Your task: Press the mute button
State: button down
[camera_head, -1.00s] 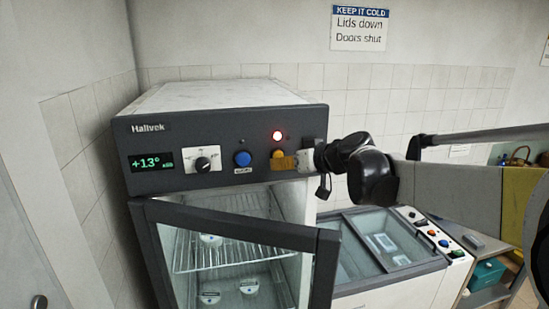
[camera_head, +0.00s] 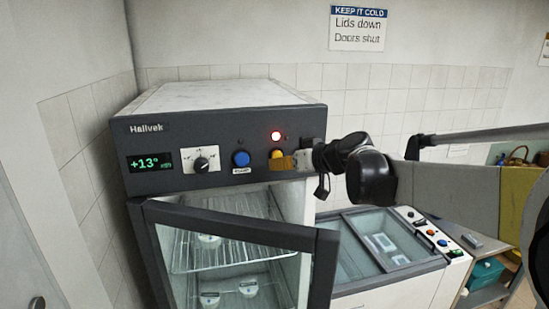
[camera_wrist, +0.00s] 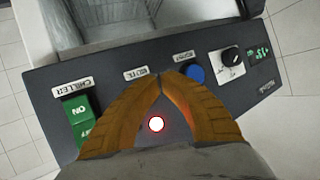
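The mute button (camera_head: 276,153) is a yellow knob on the dark front panel of the chiller, just below a lit red lamp (camera_head: 276,136). My gripper (camera_head: 272,163) is at this button, its orange-brown fingers overlapping the button's lower part. In the wrist view, the fingertips of my gripper (camera_wrist: 161,79) meet, with nothing seen between them. The MUTE label (camera_wrist: 141,73) shows just beyond the left finger, and the button itself is hidden behind the fingers. I cannot tell whether the fingertips touch the button or whether it is pressed in.
A blue button (camera_head: 241,158) and a dial (camera_head: 202,164) sit left of the mute button. The display (camera_head: 150,162) reads about +13°. A green switch (camera_wrist: 78,117) labelled CHILLER is close to the left finger. The chiller's glass door (camera_head: 235,235) stands ajar below.

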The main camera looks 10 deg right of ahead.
jog(key=shift+w, duration=0.15)
jog(key=shift+w, duration=0.35)
jog(key=shift+w, duration=0.45)
dwell(0.7)
jog(key=shift+s, duration=0.95)
jog(key=s, duration=0.5)
dwell(0.3)
dwell(0.4)
